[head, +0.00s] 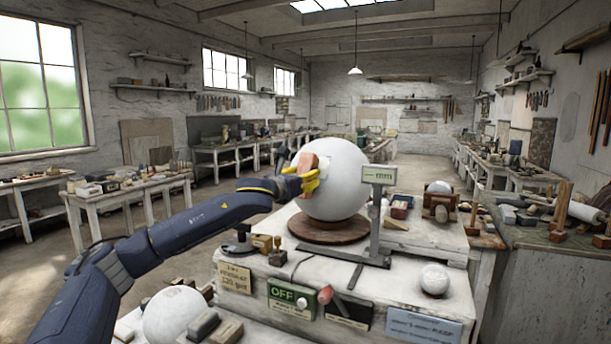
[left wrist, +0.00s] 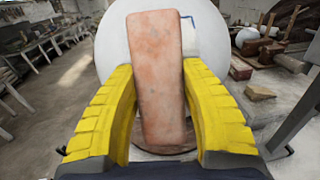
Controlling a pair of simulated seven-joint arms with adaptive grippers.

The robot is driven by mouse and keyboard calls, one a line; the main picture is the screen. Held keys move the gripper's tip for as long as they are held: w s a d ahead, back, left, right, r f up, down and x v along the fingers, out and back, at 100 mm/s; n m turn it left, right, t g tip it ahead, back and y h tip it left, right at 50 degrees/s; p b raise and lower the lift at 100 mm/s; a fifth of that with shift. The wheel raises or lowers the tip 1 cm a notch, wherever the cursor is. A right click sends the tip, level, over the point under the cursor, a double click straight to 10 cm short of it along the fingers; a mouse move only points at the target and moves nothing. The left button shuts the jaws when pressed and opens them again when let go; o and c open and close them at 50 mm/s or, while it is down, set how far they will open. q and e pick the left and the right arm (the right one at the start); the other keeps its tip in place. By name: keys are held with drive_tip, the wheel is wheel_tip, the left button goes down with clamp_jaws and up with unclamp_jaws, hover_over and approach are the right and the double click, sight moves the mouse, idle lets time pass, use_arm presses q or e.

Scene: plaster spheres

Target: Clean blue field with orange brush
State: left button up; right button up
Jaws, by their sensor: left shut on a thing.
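My left gripper (head: 303,177) has yellow fingers and is shut on an orange-pink block, the orange brush (head: 307,163). In the left wrist view the brush (left wrist: 158,80) stands nearly upright between the fingers (left wrist: 160,110). It is in front of the left side of a large white plaster sphere (head: 345,182), close to the surface; I cannot tell whether it touches. A small blue line (left wrist: 189,19) on the sphere shows right of the brush's top in the left wrist view; any more of the blue field is hidden. My right gripper is not in view.
The sphere rests on a round brown turntable (head: 328,231) on a pale workbench (head: 420,235). A grey stand with a sign (head: 379,175) rises just right of the sphere. A small white sphere (head: 434,279) sits at the front right. Small blocks (head: 262,243) lie left of the turntable.

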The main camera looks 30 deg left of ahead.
sight(305, 163)
use_arm(q)
drive_tip(key=shift+r, duration=0.1)
drive_tip(key=shift+w+r, duration=0.3)
drive_tip(key=shift+r, duration=0.35)
drive_tip(key=shift+w+r, duration=0.25)
drive_tip(key=shift+r, duration=0.4)
drive_tip(key=shift+w+r, duration=0.3)
drive_tip(key=shift+r, duration=0.35)
drive_tip(key=shift+s+f, duration=0.75)
drive_tip(key=shift+s, duration=0.35)
drive_tip(key=shift+w+f, duration=0.3)
drive_tip(key=shift+w, duration=0.4)
drive_tip(key=shift+s+f, duration=0.25)
drive_tip(key=shift+f, duration=0.25)
drive_tip(key=shift+s+f, duration=0.25)
drive_tip(key=shift+f, duration=0.25)
